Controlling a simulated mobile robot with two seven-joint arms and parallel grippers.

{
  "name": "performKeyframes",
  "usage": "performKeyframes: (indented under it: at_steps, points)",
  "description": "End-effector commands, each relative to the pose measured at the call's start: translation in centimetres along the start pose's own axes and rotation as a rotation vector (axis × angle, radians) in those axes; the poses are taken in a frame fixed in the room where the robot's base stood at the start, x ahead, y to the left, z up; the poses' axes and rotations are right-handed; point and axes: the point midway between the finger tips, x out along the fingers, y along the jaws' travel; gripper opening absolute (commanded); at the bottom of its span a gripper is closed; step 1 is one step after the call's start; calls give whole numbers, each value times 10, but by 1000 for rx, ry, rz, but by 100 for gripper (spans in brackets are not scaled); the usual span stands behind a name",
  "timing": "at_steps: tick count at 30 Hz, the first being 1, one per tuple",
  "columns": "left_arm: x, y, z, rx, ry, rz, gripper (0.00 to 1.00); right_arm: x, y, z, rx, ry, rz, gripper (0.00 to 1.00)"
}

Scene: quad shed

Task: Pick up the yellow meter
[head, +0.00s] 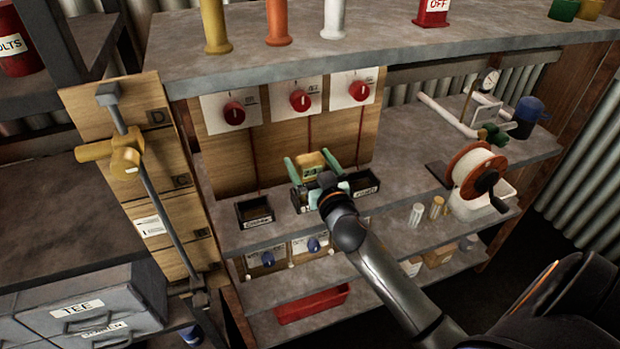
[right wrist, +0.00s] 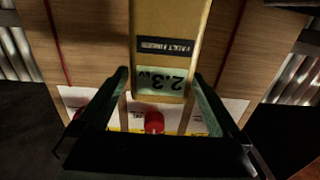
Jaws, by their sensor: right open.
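The yellow meter (head: 312,160) is at the middle black bin on the workbench shelf; I cannot tell whether it stands in it or behind it. In the right wrist view the meter (right wrist: 170,22) is upside down in the picture, with a dark label and a green display reading 2.3 kV. My right gripper (head: 310,167) is open, with one green finger on each side of the meter. In the right wrist view the fingers of the right gripper (right wrist: 160,75) flank the display end, with small gaps seeming to show. My left gripper is not in view.
Small black bins (head: 254,212) stand on the shelf. Red knobs on white plates (head: 300,100) are on the wooden panel behind. An upper shelf (head: 375,42) overhangs the area. An orange cable reel (head: 470,163) and small cylinders (head: 437,207) stand to the right.

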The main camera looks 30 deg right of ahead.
Motion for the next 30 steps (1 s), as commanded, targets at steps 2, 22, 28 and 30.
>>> performKeyframes:
  at_steps: [2, 22, 28, 30]
  points:
    - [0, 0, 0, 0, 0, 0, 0, 0, 0, 0, 0, 0, 0, 100]
    - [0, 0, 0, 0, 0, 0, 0, -1, 0, 0, 1, 0, 0, 32]
    - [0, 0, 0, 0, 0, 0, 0, -1, 0, 0, 1, -1, 0, 10]
    - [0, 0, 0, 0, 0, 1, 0, -1, 0, 0, 1, -1, 0, 2]
